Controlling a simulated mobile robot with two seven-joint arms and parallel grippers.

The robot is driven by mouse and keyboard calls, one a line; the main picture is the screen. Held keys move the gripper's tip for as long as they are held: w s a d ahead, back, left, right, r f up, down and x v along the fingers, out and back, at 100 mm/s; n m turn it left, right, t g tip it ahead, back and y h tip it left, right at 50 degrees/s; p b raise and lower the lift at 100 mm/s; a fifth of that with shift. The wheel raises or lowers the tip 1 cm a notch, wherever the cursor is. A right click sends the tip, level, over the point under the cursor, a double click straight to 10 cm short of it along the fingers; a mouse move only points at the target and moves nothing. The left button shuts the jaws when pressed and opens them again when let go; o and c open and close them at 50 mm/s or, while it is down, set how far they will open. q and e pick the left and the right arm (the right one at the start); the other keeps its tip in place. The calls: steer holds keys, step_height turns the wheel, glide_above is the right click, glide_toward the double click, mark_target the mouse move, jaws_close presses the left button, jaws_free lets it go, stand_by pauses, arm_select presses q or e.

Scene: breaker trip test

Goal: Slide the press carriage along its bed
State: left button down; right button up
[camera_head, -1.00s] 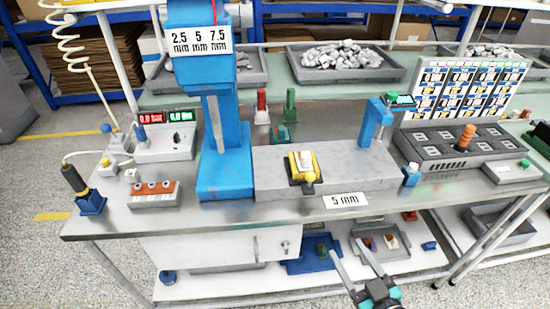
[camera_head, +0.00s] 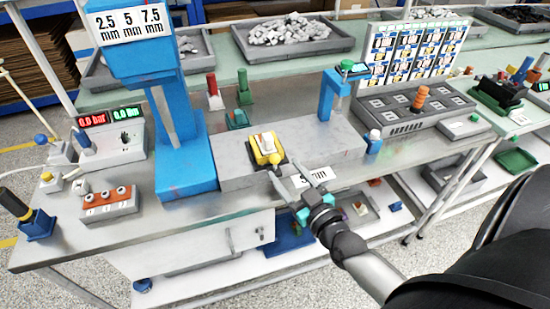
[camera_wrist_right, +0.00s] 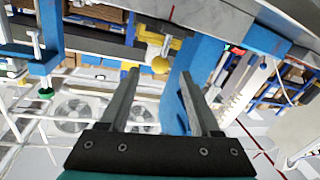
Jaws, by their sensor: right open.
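The press carriage (camera_head: 264,150) is a yellow block with a white and red top. It sits on the grey bed (camera_head: 325,140), between the blue press column and the blue post. Its yellow knob faces the table's front edge, and one finger partly covers it in the head view. My right gripper (camera_head: 287,171) is open and empty, just in front of the carriage and over the bed's front side. In the right wrist view the yellow knob (camera_wrist_right: 161,65) shows between and beyond the open fingertips (camera_wrist_right: 158,73); contact cannot be told. My left gripper is out of view.
The blue press column (camera_head: 180,140) stands left of the carriage and the blue post (camera_head: 332,95) right of it. A "5 mm" label (camera_head: 312,178) is on the table front behind my fingers. A grey socket panel (camera_head: 415,110) stands right.

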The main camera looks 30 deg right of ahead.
mark_target(278, 162)
steer(key=shift+w+d, duration=0.1)
steer(key=shift+w, duration=2.75)
jaws_close()
